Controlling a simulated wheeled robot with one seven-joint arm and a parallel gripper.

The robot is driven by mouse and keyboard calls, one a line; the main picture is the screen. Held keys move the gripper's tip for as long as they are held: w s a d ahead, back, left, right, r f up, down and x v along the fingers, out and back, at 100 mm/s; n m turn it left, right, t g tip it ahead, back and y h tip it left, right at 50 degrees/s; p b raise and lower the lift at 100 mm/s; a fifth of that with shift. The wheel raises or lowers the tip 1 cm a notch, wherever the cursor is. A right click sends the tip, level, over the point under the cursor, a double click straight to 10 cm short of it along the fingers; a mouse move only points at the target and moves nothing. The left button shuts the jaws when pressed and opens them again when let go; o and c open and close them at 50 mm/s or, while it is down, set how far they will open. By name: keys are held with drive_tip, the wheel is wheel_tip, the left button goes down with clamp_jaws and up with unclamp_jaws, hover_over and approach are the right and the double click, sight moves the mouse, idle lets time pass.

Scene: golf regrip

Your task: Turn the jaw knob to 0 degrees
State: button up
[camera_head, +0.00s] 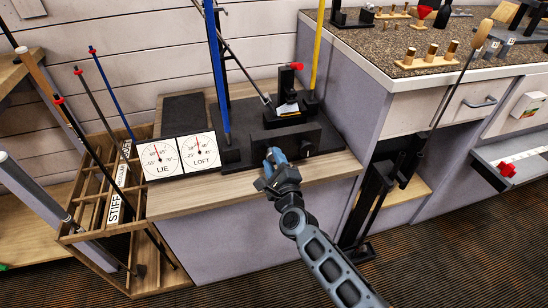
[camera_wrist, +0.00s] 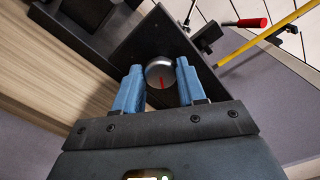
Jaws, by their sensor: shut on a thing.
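The jaw knob (camera_wrist: 159,69) is a round silver knob with a red pointer line, on the face of a black block (camera_wrist: 125,62). In the wrist view the red line runs from the knob's middle toward the gripper side. My gripper (camera_wrist: 160,78) has its blue fingers on either side of the knob and is shut on it. In the head view my gripper (camera_head: 272,157) is at the front of the black block (camera_head: 298,136), and the knob is hidden behind the fingers. No degree marks are readable around the knob.
LIE (camera_head: 164,158) and LOFT (camera_head: 200,150) dials stand left of the block. A blue upright (camera_head: 217,70) and a yellow rod (camera_head: 317,45) rise behind. A red-tipped lever (camera_head: 296,66) sits above the block. A club rack (camera_head: 75,238) is at left.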

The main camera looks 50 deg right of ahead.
drive_tip(key=n+p, duration=0.1)
drive_tip(key=n, duration=0.2)
drive_tip(key=shift+n+p, duration=0.35)
drive_tip(key=shift+n, duration=0.05)
drive_tip(key=n+p, duration=0.1)
drive_tip(key=n, duration=0.2)
drive_tip(key=shift+n+p, duration=0.3)
drive_tip(key=shift+p, duration=0.1)
drive_tip(key=n+p, duration=0.1)
drive_tip(key=n, duration=0.2)
drive_tip(key=shift+f+n+p, duration=0.15)
drive_tip(key=shift+n+p, duration=0.15)
drive_tip(key=shift+p, duration=0.05)
drive_tip(key=n+p, duration=0.2)
drive_tip(key=n, duration=0.2)
drive_tip(key=shift+s, duration=0.1)
drive_tip(key=n+p, duration=0.1)
drive_tip(key=n, duration=0.4)
drive_tip(key=shift+f+p, duration=0.15)
drive_tip(key=shift+p, duration=0.15)
drive_tip(key=n+p, duration=0.1)
drive_tip(key=n, duration=0.3)
drive_tip(key=shift+d, duration=0.15)
drive_tip(key=shift+n, duration=0.3)
